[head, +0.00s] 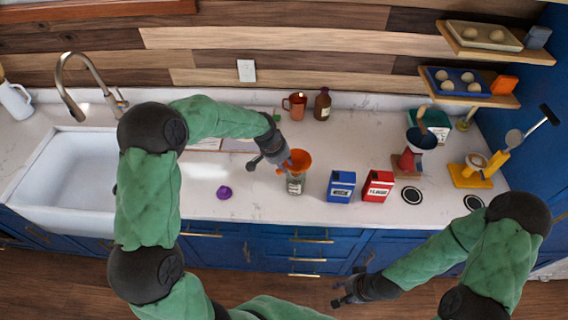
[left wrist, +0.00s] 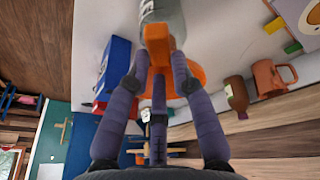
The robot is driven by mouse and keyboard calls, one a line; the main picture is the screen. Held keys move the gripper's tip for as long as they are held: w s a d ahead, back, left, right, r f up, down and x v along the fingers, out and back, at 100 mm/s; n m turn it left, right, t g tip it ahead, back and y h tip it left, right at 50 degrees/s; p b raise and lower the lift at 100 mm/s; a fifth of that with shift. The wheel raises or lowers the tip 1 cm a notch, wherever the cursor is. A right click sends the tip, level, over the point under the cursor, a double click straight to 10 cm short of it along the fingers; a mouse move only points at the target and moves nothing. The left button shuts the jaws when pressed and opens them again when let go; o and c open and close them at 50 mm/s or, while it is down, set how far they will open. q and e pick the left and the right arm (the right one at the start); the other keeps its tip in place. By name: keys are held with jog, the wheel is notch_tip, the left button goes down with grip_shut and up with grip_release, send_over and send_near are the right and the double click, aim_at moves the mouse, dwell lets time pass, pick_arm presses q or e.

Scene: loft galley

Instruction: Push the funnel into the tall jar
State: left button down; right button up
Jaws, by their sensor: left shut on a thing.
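My left gripper (head: 281,167) comes in from the left and is shut on the funnel. In the left wrist view an orange part of the funnel (left wrist: 158,45) lies between the fingertips (left wrist: 160,72), and the grey glass of the jar (left wrist: 168,14) shows at the top edge. My right gripper (head: 347,290) is empty in front of the counter, its fingers apart.
A blue box (head: 341,187) and a red box (head: 377,186) stand right of the jar. A purple object (head: 224,192) lies to its left. A copper mug (head: 295,105) and a brown bottle (head: 322,104) stand behind. The sink (head: 70,170) is at far left.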

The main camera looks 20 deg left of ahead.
pick_arm(q)
jog(key=shift+f, duration=0.1)
dwell(0.7)
jog(key=c, duration=0.5)
grip_release()
jog(key=shift+r+p, duration=1.8)
jog(key=shift+r, duration=1.75)
